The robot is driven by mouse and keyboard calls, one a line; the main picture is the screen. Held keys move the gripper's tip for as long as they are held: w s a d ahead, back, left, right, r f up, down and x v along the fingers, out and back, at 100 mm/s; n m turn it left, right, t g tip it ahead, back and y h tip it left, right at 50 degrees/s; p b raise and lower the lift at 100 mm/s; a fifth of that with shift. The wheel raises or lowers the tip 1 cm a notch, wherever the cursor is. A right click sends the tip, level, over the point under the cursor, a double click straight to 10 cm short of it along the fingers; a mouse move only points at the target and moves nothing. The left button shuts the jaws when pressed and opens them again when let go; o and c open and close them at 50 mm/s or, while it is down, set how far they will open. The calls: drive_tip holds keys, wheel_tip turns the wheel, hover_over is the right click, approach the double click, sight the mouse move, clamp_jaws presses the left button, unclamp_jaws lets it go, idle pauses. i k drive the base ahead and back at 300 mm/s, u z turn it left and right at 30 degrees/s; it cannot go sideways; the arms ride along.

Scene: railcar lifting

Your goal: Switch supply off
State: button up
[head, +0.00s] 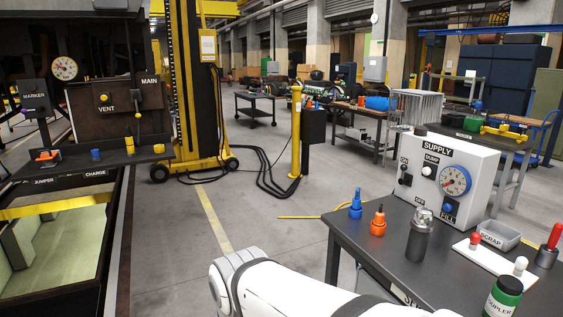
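The white supply box (478,166) stands on the dark table at the right and is labelled SUPPLY. At the left of its face is a black switch (405,179), with a label that seems to read ON above it and OFF below right. The switch's exact position is too small to tell. The face also has a white DUMP knob (427,171), a round gauge (454,180) with a red needle and a blue FILL knob (448,208). My white arm crosses the bottom middle, in front of the table. My gripper is not in view.
On the dark table (385,262) are a blue fitting (356,204), an orange fitting (378,221), a grey metal cylinder (418,236), a scrap tray (498,236) and a green bottle (503,297). A yellow post (296,135) and black hoses (265,175) stand behind. The floor between is open.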

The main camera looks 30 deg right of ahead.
sight(403, 173)
drive_tip(key=z, duration=0.05)
drive_tip(key=i, duration=2.65)
drive_tip(key=z, duration=3.1)
drive_tip(key=i, duration=1)
drive_tip(key=z, duration=0.05)
